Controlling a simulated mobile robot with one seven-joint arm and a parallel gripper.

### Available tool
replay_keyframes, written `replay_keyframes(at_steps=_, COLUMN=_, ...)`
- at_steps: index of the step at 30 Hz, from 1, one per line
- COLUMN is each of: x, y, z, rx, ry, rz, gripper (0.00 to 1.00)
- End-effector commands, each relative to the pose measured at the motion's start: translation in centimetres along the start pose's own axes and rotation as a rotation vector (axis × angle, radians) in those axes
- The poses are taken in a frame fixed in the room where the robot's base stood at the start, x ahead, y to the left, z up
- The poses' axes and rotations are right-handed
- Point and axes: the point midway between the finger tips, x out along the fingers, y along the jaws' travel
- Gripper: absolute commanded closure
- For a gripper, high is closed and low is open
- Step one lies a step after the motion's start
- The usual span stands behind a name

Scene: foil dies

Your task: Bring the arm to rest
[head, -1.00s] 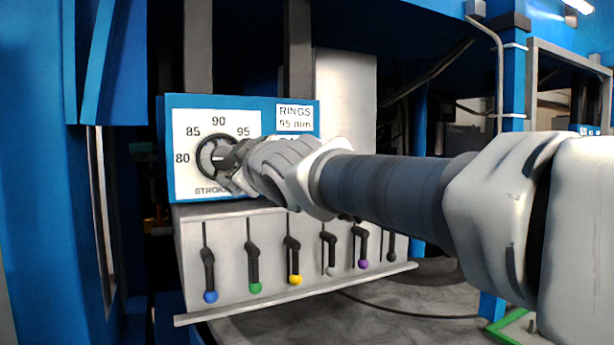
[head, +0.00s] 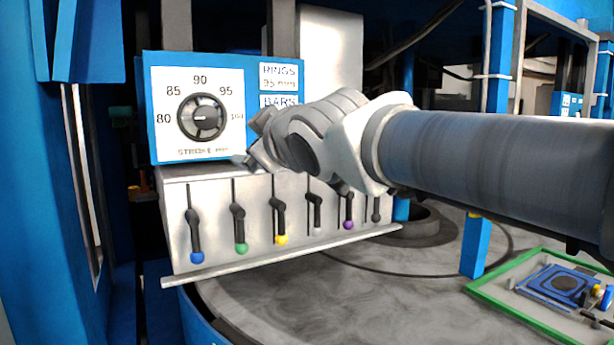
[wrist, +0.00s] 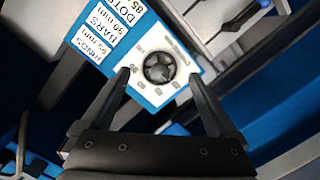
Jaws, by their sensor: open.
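My gripper (head: 252,140) is in the head view, just right of the stroke dial (head: 201,118), apart from it. Its fingers are open and empty. The dial is a dark round knob on a white scale marked from 80 up, on a blue-edged panel (head: 150,75). A pale mark on the knob faces right, towards the high end; its exact setting is hard to read. In the wrist view the open fingers (wrist: 158,75) spread either side of the dial (wrist: 159,67), with nothing between them. My arm reaches in from the right.
Levers with coloured knobs, such as the yellow one (head: 281,239), hang below the panel above a ledge (head: 285,257). A list plate (head: 279,76) is beside the dial. A green-edged tray (head: 483,299) lies at lower right. Blue posts (head: 490,75) stand behind my arm.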

Motion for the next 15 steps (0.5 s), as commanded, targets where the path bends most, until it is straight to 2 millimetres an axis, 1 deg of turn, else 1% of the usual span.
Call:
replay_keyframes(at_steps=1, x=-1.2, y=0.5, z=2.9, rx=0.047, ry=-0.073, rz=0.007, gripper=0.06)
replay_keyframes(at_steps=2, x=-2.0, y=0.6, z=4.9, rx=0.083, ry=-0.123, rz=0.009, gripper=0.06)
replay_keyframes(at_steps=3, x=-3.3, y=0.6, z=7.6, rx=0.137, ry=-0.195, rz=0.01, gripper=0.06)
replay_keyframes(at_steps=5, x=-5.5, y=0.1, z=11.6, rx=0.222, ry=-0.307, rz=0.013, gripper=0.06)
replay_keyframes(at_steps=6, x=-7.2, y=-0.4, z=14.3, rx=0.28, ry=-0.383, rz=0.015, gripper=0.06)
replay_keyframes(at_steps=7, x=-8.5, y=-0.9, z=16.2, rx=0.325, ry=-0.437, rz=0.017, gripper=0.06)
replay_keyframes(at_steps=8, x=-9.9, y=-1.5, z=17.9, rx=0.37, ry=-0.49, rz=0.02, gripper=0.06)
replay_keyframes(at_steps=9, x=-11.8, y=-2.5, z=20.2, rx=0.432, ry=-0.562, rz=0.024, gripper=0.06)
replay_keyframes(at_steps=11, x=-14.6, y=-4.1, z=23.3, rx=0.525, ry=-0.666, rz=0.03, gripper=0.06)
replay_keyframes(at_steps=12, x=-16.5, y=-5.4, z=25.2, rx=0.585, ry=-0.732, rz=0.034, gripper=0.06)
replay_keyframes(at_steps=14, x=-19.2, y=-7.3, z=27.4, rx=0.672, ry=-0.822, rz=0.041, gripper=0.06)
replay_keyframes(at_steps=15, x=-20.8, y=-8.6, z=28.7, rx=0.726, ry=-0.875, rz=0.045, gripper=0.06)
